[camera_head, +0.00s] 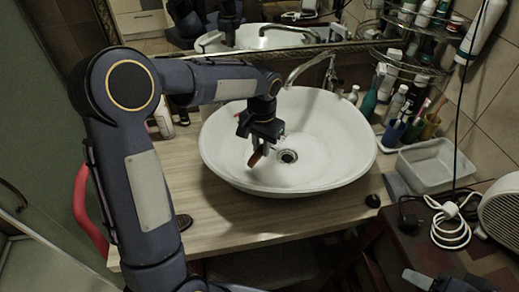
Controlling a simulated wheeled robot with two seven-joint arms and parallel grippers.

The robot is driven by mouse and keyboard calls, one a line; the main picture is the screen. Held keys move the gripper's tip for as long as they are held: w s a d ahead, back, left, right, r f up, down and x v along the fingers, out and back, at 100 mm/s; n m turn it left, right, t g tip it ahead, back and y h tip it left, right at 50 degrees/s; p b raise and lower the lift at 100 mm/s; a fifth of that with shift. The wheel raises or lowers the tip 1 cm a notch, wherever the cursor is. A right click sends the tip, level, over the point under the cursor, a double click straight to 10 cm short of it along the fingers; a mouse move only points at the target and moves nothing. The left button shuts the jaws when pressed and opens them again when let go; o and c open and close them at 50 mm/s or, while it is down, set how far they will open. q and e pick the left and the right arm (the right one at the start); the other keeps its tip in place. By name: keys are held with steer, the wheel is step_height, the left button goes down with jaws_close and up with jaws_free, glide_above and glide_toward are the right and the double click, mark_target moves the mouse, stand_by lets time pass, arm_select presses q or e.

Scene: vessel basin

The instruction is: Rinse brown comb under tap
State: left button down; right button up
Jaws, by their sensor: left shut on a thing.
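My left gripper (262,136) is over the white vessel basin (338,160), pointing down into it. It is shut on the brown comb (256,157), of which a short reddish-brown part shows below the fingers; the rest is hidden. The comb hangs inside the bowl, left of the drain (288,156). The chrome tap (312,65) stands at the back of the basin, its spout reaching left over the rear of the bowl. The comb is in front and to the left of the spout. I cannot tell whether water runs.
The wooden counter (235,222) is mostly clear in front of the basin. Bottles (395,103), cups (392,131) and a clear plastic tub (432,165) stand at the right. A bottle (163,120) stands left of the basin. A mirror (270,35) is behind.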

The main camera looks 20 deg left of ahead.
arm_select(q)
steer(key=w, duration=0.1)
steer(key=w+p, duration=0.1)
steer(key=w, duration=0.1)
steer(key=w+a+f, duration=0.1)
steer(key=w, duration=0.1)
steer(key=shift+w+a+f+p, duration=0.15)
steer(key=shift+w+p, duration=0.2)
steer(key=shift+w, duration=0.35)
steer(key=shift+w+a+f+p, duration=0.15)
steer(key=shift+w+p, duration=0.2)
steer(key=shift+w, duration=0.35)
steer(key=shift+w+a+f+p, duration=0.15)
steer(key=shift+w+p, duration=0.2)
steer(key=shift+w, duration=0.35)
